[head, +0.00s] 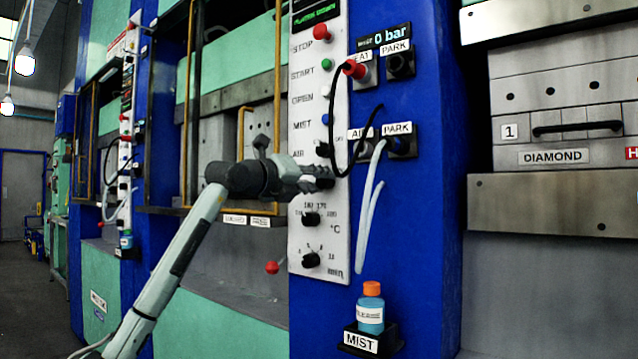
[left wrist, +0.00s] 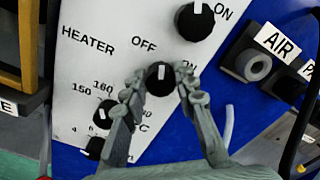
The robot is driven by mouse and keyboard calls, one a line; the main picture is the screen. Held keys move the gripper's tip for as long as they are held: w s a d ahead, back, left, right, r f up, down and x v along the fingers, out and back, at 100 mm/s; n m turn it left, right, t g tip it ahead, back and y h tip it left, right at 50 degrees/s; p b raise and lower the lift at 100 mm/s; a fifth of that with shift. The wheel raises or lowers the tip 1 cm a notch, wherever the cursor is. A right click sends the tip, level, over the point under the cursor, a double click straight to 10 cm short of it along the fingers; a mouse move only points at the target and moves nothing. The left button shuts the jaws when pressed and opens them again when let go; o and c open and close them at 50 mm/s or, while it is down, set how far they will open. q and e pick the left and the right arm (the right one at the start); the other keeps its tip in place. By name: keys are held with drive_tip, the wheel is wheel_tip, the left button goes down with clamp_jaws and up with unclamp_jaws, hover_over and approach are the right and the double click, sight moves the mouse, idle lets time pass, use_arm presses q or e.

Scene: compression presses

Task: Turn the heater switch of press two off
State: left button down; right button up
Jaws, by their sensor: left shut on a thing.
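The heater switch (left wrist: 160,78) is a round black knob with a white pointer line, on the white control panel (head: 301,130). In the left wrist view, "HEATER" and "OFF" show to its left and above, and a finger partly covers "ON" at its right. The pointer looks roughly upward in that view, between the two words. My left gripper (head: 322,178) is at the panel, hiding the switch in the head view. In the left wrist view its fingers (left wrist: 162,92) are on either side of the knob, shut on it. My right gripper is in neither view.
Another black knob (left wrist: 195,20) sits close above the heater switch; temperature and time dials (head: 311,219) are below. Black and pale hoses (head: 370,205) hang at the right beside the AIR and PARK sockets. A MIST bottle (head: 370,309) stands lower right.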

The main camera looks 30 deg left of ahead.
use_arm(q)
drive_tip(key=shift+n, duration=0.6)
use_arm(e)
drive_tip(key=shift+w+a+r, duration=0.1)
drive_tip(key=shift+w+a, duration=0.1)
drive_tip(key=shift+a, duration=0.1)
use_arm(q)
drive_tip(key=c, duration=1.2)
unclamp_jaws()
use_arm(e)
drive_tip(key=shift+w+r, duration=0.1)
use_arm(q)
drive_tip(key=s, duration=0.8)
drive_tip(key=s+a, duration=0.1)
drive_tip(key=s, duration=0.3)
